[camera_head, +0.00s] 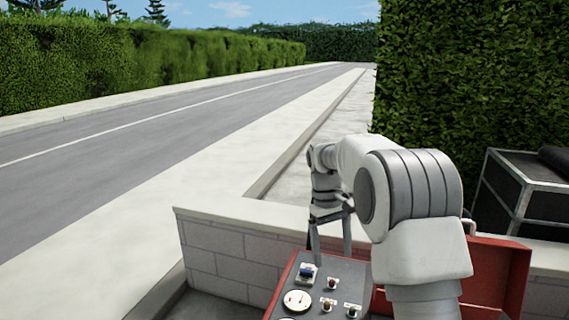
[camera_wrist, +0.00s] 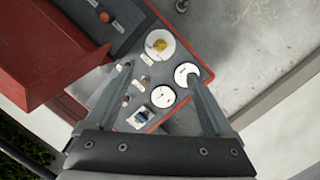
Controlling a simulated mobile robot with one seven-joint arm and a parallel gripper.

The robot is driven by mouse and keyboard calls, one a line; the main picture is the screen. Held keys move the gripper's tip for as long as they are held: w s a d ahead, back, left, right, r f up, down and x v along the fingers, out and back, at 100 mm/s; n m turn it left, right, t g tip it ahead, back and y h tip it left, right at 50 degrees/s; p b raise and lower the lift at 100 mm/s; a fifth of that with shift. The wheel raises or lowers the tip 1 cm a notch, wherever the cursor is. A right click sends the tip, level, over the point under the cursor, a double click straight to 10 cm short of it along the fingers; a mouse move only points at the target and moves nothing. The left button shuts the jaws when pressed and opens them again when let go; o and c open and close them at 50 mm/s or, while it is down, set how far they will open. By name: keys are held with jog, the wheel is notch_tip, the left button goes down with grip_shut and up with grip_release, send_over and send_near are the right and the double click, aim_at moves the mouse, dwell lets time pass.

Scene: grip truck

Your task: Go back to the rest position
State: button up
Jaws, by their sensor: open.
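My gripper (camera_head: 331,243) hangs from my arm above the far left corner of a grey control panel with red edges (camera_head: 345,272). Its two fingers point down, stand apart and hold nothing. In the wrist view my gripper (camera_wrist: 163,75) has its open fingers over the panel, with a white dial (camera_wrist: 162,96) and a blue switch (camera_wrist: 141,118) between them. The dial (camera_head: 297,300) and the blue switch (camera_head: 306,273) also show in the head view, just below and left of the fingers. I cannot tell whether a fingertip touches the panel. My arm hides the panel's right part.
A low white brick wall (camera_head: 228,250) runs behind the panel. A red box part (camera_head: 500,272) stands right of my arm. A black case with metal edges (camera_head: 505,190) sits at the right beside a tall hedge (camera_head: 470,90). The space left of my gripper, toward the road (camera_head: 130,140), is clear.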

jog(key=s+d+r+m+t+p, duration=0.1)
jog(key=s+r+t, duration=0.1)
jog(key=s+r, duration=0.7)
jog(key=s+r+m+t+p, duration=0.1)
jog(key=s+r+t+p, duration=0.1)
jog(key=s, duration=0.8)
jog(key=s+d+r+m+t+y+p, duration=0.1)
jog(key=s+r+m+t, duration=0.1)
jog(key=s, duration=0.9)
jog(key=shift+d+r+t+p, duration=0.15)
jog(key=shift+r+t+p, duration=0.35)
jog(key=shift+t, duration=0.4)
jog(key=shift+d, duration=0.1)
